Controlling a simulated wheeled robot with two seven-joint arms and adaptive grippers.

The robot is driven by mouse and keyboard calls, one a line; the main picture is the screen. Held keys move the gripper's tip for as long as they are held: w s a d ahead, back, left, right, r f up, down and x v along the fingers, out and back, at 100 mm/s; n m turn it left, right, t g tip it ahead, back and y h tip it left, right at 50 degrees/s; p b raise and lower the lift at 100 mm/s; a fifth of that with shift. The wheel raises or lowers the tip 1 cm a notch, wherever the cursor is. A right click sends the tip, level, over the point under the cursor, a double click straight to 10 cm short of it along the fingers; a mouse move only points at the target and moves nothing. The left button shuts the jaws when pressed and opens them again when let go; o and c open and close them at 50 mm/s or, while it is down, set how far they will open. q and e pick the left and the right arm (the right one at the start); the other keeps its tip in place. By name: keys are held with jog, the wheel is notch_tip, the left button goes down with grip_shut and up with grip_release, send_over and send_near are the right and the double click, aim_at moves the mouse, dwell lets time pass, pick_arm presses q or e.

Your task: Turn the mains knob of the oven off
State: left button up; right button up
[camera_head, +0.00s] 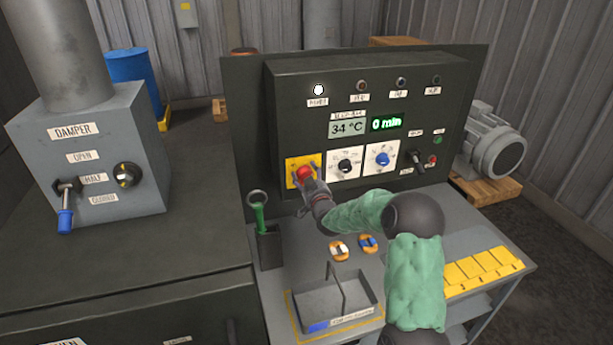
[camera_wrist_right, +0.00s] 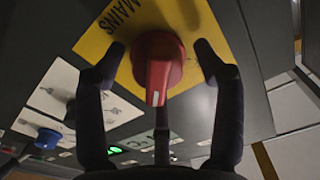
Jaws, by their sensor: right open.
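The red mains knob (camera_head: 304,174) sits on a yellow plate at the lower left of the dark oven control panel (camera_head: 290,120). In the right wrist view the red knob (camera_wrist_right: 158,66) stands on the yellow plate (camera_wrist_right: 180,14) marked MAINS. My right gripper (camera_head: 312,182) is at the knob. In the wrist view its open fingers (camera_wrist_right: 160,50) stand on either side of the knob, with gaps showing between fingers and knob. The gripper partly hides the knob and plate in the head view. My left gripper does not show.
A black-centred knob (camera_head: 345,166) and a blue knob (camera_head: 382,159) sit to the right of the mains plate. The display (camera_head: 347,128) reads 34 °C. A green-handled tool (camera_head: 259,215) stands in a holder below. A grey tray (camera_head: 335,303) lies on the bench.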

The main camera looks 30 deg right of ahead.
jog(key=shift+w, duration=0.1)
jog(key=c, duration=1.1)
jog(key=shift+n+b, duration=0.5)
jog(key=shift+b, duration=0.35)
jog(key=n+b, duration=0.6)
jog(key=b, duration=0.1)
jog(key=shift+b, duration=0.35)
jog(key=n+b, duration=0.3)
jog(key=n, duration=0.2)
jog(key=shift+a+r, duration=0.1)
jog(key=shift+a, duration=0.05)
jog(key=n+b, duration=0.1)
jog(key=n, duration=0.3)
jog(key=shift+w+a, duration=0.1)
jog(key=shift+f+n, duration=0.2)
jog(key=shift+n, duration=0.8)
jog(key=shift+f, duration=0.1)
